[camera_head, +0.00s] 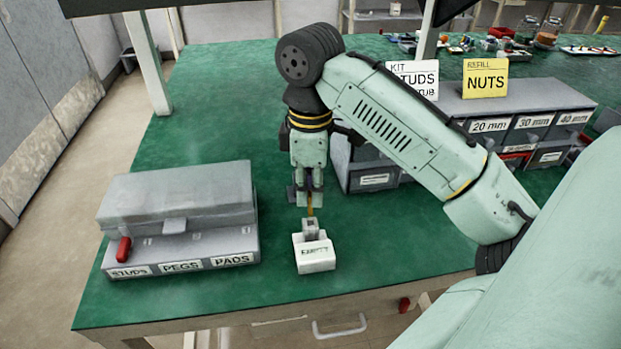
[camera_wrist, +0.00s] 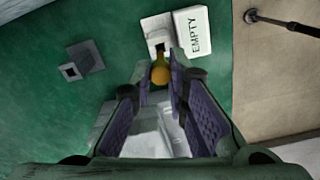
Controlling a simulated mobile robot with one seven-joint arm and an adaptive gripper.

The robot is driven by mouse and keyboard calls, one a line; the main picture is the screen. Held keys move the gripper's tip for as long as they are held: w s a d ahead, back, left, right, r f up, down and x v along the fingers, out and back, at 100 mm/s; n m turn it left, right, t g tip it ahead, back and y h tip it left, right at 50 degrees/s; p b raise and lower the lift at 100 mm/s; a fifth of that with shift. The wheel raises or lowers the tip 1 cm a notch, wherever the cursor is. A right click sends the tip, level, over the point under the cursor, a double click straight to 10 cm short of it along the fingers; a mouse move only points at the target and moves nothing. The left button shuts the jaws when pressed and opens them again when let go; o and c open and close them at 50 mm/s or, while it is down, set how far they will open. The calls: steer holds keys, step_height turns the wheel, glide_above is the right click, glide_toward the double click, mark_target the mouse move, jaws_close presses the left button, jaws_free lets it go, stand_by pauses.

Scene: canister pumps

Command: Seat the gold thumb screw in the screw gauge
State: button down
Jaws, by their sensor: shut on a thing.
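My gripper (camera_head: 309,196) points straight down and is shut on the gold thumb screw (camera_wrist: 160,74), whose rounded gold part shows between the fingertips (camera_wrist: 168,84) in the wrist view. In the head view the gold screw (camera_head: 310,211) is a thin upright strip below the fingers. Just under it is what looks like the screw gauge (camera_head: 311,229), a small grey block against a white block (camera_head: 316,258) marked EMPTY. In the wrist view the gauge (camera_wrist: 153,25) shows a dark opening close to the screw. I cannot tell whether screw and gauge touch.
A grey block with a square hole (camera_wrist: 85,60) stands on the green table. A grey case (camera_head: 178,195) sits on a labelled base to the left. Drawers (camera_head: 530,123) with NUTS and STUDS signs stand behind right. Green table is clear between case and EMPTY block.

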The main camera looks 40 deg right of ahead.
steer(key=shift+f+b, duration=0.6)
steer(key=shift+f, duration=0.95)
steer(key=c, duration=1.5)
jaws_free()
step_height(320, 180, up, 12)
